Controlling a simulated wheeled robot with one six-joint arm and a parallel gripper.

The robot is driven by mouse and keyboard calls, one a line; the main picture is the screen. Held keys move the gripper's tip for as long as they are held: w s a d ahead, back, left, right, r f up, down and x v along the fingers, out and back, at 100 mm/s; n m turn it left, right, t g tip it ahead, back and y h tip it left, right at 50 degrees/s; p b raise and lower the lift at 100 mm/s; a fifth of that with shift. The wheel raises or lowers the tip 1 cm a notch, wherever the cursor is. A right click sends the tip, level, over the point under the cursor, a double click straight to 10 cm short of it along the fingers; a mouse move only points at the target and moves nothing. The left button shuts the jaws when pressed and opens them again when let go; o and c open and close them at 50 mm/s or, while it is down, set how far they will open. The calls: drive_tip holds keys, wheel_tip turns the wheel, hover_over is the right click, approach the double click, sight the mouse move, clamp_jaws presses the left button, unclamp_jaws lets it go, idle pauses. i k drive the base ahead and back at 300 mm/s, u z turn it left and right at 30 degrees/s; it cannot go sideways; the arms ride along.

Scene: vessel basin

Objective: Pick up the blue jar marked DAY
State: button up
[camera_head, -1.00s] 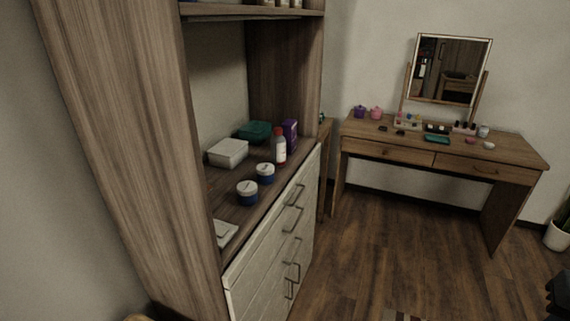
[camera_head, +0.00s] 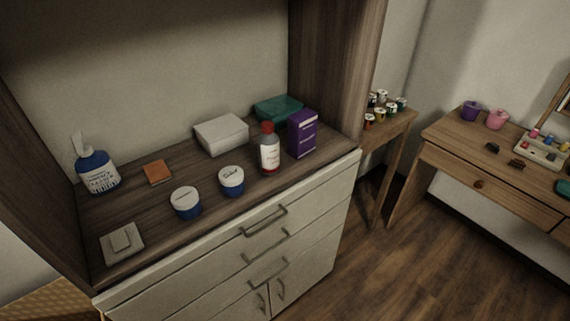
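Two blue jars with white lids stand upright near the front edge of the wooden cabinet shelf (camera_head: 140,208). The left blue jar (camera_head: 186,207) has a lid mark that I cannot read. The right blue jar (camera_head: 231,185) has dark script on its lid, too small to read for sure. I cannot tell which one is marked DAY. The jars stand a short gap apart. My gripper is not in view.
A red-capped bottle (camera_head: 268,150), purple box (camera_head: 302,134), white box (camera_head: 221,134) and teal box (camera_head: 278,109) stand right and behind. Drawer handles (camera_head: 264,222) stick out below.

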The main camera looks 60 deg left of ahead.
sight(230, 177)
drive_tip(key=i, duration=0.4)
drive_tip(key=u, duration=2.35)
drive_tip(key=i, duration=0.5)
drive_tip(key=u, duration=0.05)
